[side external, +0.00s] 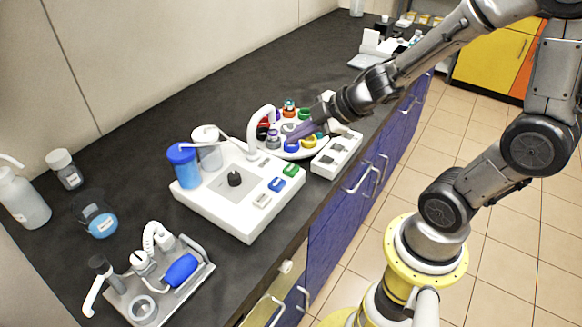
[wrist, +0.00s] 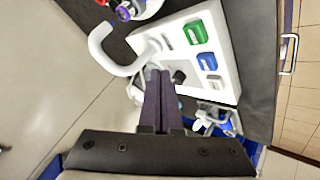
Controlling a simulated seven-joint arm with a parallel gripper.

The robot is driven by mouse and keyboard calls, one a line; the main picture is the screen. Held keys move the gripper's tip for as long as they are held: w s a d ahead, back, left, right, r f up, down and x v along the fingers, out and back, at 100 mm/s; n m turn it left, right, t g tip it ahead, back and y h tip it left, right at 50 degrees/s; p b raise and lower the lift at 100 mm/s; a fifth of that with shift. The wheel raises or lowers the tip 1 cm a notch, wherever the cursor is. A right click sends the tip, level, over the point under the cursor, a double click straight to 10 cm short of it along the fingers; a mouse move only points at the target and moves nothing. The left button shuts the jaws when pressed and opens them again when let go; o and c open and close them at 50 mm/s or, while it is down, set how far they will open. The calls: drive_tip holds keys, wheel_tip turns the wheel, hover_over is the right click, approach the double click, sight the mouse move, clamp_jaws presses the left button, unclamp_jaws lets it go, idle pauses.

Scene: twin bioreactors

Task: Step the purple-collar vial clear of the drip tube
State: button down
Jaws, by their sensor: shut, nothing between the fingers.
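A white carousel (side external: 283,155) holds several vials with coloured collars. The white drip tube (side external: 252,122) arches from the white console toward it, and also shows in the wrist view (wrist: 98,50). A purple-collared vial (wrist: 123,12) sits at the top edge of the wrist view, close to the tube's end; whether it is directly under the outlet I cannot tell. In the side view I cannot pick it out surely among the collars. My gripper (side external: 292,136) is over the carousel there. Its dark fingers (wrist: 160,72) are together and empty, pointing toward the console in the wrist view.
The white console (side external: 245,215) has a green button (wrist: 196,33) and a blue button (wrist: 207,62). Bare dark bench (side external: 130,140) lies behind.

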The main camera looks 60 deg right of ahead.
sight(296, 169)
drive_tip(key=shift+f, duration=2.9)
drive_tip(key=shift+f, duration=0.4)
drive_tip(key=shift+f, duration=0.4)
idle(0.6)
drive_tip(key=shift+r, duration=3.3)
idle(0.4)
